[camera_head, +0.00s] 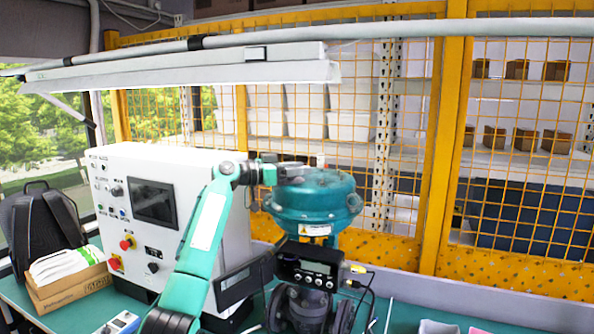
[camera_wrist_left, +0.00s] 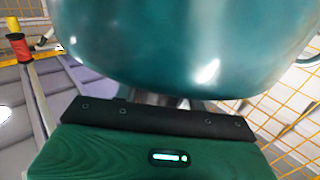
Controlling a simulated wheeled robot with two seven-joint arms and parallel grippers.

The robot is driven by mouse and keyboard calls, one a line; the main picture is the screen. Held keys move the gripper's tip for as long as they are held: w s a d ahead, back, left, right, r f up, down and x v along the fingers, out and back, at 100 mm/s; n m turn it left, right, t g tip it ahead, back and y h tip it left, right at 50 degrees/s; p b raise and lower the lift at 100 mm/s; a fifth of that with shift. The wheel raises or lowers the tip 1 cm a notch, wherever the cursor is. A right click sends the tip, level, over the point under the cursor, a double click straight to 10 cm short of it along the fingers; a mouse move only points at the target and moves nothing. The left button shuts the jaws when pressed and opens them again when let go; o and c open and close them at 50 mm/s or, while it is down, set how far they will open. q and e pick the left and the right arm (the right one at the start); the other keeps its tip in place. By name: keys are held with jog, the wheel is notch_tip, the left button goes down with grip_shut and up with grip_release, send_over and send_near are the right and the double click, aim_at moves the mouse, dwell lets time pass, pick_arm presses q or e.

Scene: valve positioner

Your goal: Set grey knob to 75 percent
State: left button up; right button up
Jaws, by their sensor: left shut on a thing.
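The teal valve actuator (camera_head: 315,192) stands upright right of centre in the head view. Its glossy side (camera_wrist_left: 190,45) fills the top of the left wrist view. My left gripper (camera_head: 290,172) is at the upper left of the actuator dome. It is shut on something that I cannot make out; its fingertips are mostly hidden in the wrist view. The positioner (camera_head: 308,265) with a small dark display sits below the actuator, above the dark valve body (camera_head: 308,306). A small greyish knob (camera_head: 117,190) shows on the white control box; I cannot tell whether it is the grey knob. My right gripper is not in view.
The white control box (camera_head: 215,160) has a dark screen and red buttons. A cardboard box (camera_head: 65,292) with papers and a backpack (camera_head: 42,228) are at the left. Yellow mesh fencing (camera_head: 410,130) stands behind. Cables hang right of the positioner.

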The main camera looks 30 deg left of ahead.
pick_arm(q)
jog(key=o, duration=1)
jog(key=shift+c, duration=0.2)
jog(key=shift+s+a, duration=0.1)
jog(key=shift+s+a+f+b, duration=0.1)
jog(key=shift+s+a+b, duration=0.1)
jog(key=shift+b, duration=0.1)
jog(key=b+v, duration=0.4)
jog(key=v, duration=0.9)
jog(key=shift+b, duration=0.35)
